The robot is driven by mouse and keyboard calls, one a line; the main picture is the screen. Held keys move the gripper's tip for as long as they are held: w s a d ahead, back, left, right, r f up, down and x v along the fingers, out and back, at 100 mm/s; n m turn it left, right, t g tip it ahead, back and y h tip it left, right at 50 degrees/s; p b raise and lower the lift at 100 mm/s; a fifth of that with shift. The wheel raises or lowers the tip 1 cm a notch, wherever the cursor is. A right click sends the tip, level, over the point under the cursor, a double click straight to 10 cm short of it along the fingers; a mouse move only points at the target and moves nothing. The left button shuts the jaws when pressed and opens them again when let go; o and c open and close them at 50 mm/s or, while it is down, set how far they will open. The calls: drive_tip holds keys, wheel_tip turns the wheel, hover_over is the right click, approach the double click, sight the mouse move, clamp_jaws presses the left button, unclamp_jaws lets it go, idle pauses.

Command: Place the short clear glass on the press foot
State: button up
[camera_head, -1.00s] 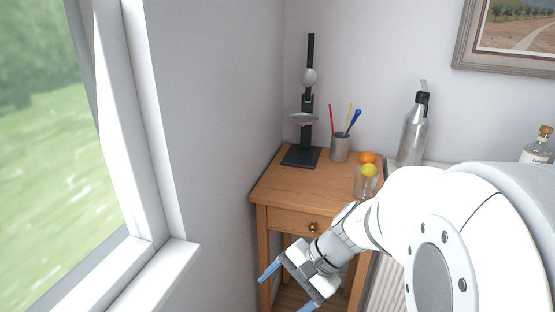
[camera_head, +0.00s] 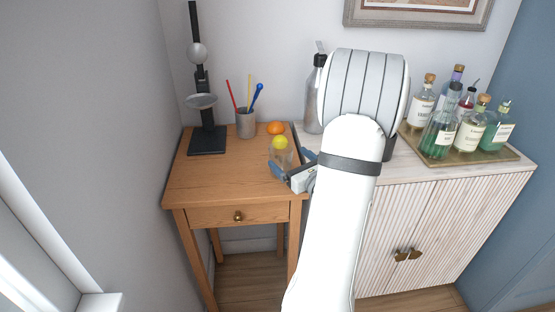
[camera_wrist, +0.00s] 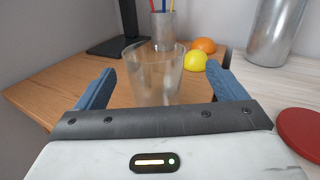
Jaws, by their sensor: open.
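The short clear glass (camera_wrist: 156,78) stands upright on the wooden side table, between and just beyond the blue fingertips in the wrist view. It also shows faintly in the head view (camera_head: 281,156), in front of the lemon. My gripper (camera_head: 281,173) is open, and in the wrist view its two fingers (camera_wrist: 158,80) are apart with nothing held. The press (camera_head: 199,80) stands at the back left of the table, a black column with a pale ball and a small dish. Its black foot (camera_head: 207,141) is flat on the table and bare at the front.
A lemon (camera_wrist: 195,61) and an orange (camera_wrist: 204,45) lie behind the glass. A metal cup (camera_head: 245,125) of stirrers stands right of the press. A steel siphon (camera_head: 314,100) and a bottle tray (camera_head: 457,155) are on the cabinet. The table's front left is clear.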

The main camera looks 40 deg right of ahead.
sight(275, 147)
drive_tip(key=w+p, duration=0.1)
drive_tip(key=w, duration=0.5)
drive_tip(key=shift+w+r, duration=0.1)
drive_tip(key=shift+w, duration=0.15)
drive_tip(key=c, duration=1.3)
wheel_tip(275, 147, up, 10)
drive_tip(key=shift+r, duration=0.1)
